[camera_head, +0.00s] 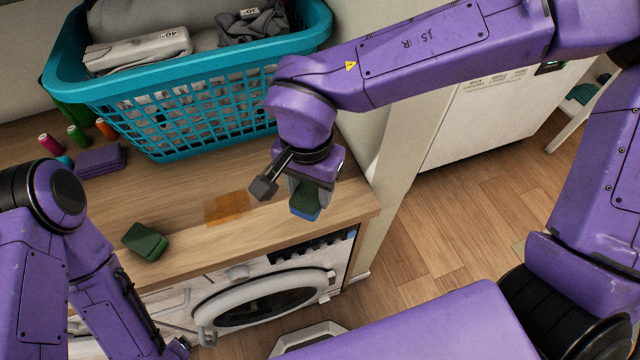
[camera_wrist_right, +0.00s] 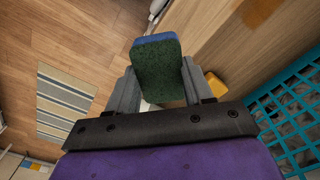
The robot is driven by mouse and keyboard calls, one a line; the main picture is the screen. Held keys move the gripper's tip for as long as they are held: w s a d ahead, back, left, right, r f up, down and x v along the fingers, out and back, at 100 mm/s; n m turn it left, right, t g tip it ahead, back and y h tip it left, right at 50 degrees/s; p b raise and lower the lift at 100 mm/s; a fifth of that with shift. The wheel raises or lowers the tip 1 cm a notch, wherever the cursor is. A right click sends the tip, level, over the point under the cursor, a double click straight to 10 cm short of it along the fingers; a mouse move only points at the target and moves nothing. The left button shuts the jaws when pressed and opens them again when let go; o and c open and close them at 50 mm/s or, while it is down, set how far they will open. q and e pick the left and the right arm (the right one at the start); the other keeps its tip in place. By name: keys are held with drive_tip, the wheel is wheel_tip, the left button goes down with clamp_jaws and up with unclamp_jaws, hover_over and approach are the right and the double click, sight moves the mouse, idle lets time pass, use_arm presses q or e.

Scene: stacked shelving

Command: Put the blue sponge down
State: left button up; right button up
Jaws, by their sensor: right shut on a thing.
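My right gripper (camera_head: 296,188) is shut on the blue sponge (camera_head: 304,208), which has a dark green face and a blue layer. The sponge hangs tilted near the front right edge of the wooden counter (camera_head: 190,190). I cannot tell whether it touches the counter. In the right wrist view the sponge (camera_wrist_right: 157,70) sits between the two grey fingers (camera_wrist_right: 157,88), with its blue edge at the far end. My left arm enters at the left, and its gripper is outside the picture.
A teal laundry basket (camera_head: 190,95) with clothes stands at the back. A green sponge (camera_head: 146,241), a purple folded cloth (camera_head: 100,158) and thread spools (camera_head: 76,134) lie left. An orange stain (camera_head: 226,208) marks the counter. A washing machine (camera_head: 262,298) is below the front edge.

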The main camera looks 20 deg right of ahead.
drive_tip(key=w+f, duration=0.1)
drive_tip(key=w+d+f, duration=0.1)
drive_tip(key=f, duration=0.1)
drive_tip(key=w+d+f, duration=0.1)
drive_tip(key=w+f, duration=0.1)
drive_tip(key=shift+d, duration=0.2)
drive_tip(key=shift+w+d+f, duration=0.15)
drive_tip(key=shift+w+f, duration=0.05)
drive_tip(key=shift+f, duration=0.15)
drive_tip(key=f, duration=0.3)
drive_tip(key=shift+d, duration=0.25)
drive_tip(key=shift+w+f, duration=0.1)
drive_tip(key=shift+f, duration=0.2)
drive_tip(key=shift+w, duration=0.1)
drive_tip(key=shift+a, duration=0.1)
drive_tip(key=shift+f, duration=0.15)
drive_tip(key=o, duration=0.9)
